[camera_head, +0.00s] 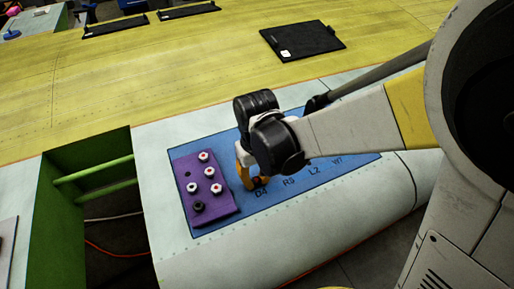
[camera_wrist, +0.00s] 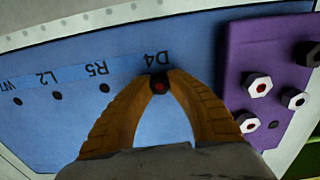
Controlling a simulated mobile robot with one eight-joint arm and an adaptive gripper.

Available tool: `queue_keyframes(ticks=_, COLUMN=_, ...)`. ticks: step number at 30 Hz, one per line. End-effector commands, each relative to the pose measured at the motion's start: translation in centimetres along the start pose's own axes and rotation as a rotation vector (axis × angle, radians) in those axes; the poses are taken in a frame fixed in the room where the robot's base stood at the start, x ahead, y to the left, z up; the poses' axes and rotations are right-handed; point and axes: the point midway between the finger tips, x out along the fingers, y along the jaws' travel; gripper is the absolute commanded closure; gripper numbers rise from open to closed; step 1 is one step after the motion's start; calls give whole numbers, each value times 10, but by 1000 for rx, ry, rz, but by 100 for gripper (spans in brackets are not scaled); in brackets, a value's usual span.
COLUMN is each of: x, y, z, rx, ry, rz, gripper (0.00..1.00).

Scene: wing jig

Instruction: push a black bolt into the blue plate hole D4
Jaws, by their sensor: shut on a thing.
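My gripper (camera_head: 252,180) is over the blue plate (camera_head: 318,174), beside the purple block. In the wrist view its two orange fingers (camera_wrist: 160,84) close on a black bolt (camera_wrist: 160,87) with a red centre. Hole D4 itself is hidden by the bolt and fingers. I cannot tell how deep the bolt sits.
The purple block (camera_head: 225,207) lies on the left of the plate, close to my gripper. It holds several white bolts (camera_head: 192,188), a black bolt (camera_head: 198,207) and an empty hole (camera_head: 188,173). A green-walled opening (camera_head: 90,180) lies left. A black tablet-like panel (camera_head: 302,40) is farther back.

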Motion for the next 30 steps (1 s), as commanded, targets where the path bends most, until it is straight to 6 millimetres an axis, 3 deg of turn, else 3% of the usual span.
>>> queue_keyframes(ticks=5, x=0, y=0, z=0, rx=0, ry=0, rz=0, gripper=100)
queue_keyframes(ticks=6, x=0, y=0, z=0, rx=0, ry=0, rz=0, gripper=78)
queue_keyframes(ticks=8, x=0, y=0, z=0, rx=0, ry=0, rz=0, gripper=59)
queue_keyframes(ticks=9, x=0, y=0, z=0, rx=0, ry=0, rz=0, gripper=56)
queue_keyframes(ticks=20, x=-6, y=0, z=0, rx=0, ry=0, rz=0, gripper=56)
queue_keyframes(ticks=23, x=-20, y=0, z=0, rx=0, ry=0, rz=0, gripper=56)
queue_keyframes(ticks=30, x=-74, y=0, z=1, rx=0, ry=0, rz=0, gripper=56)
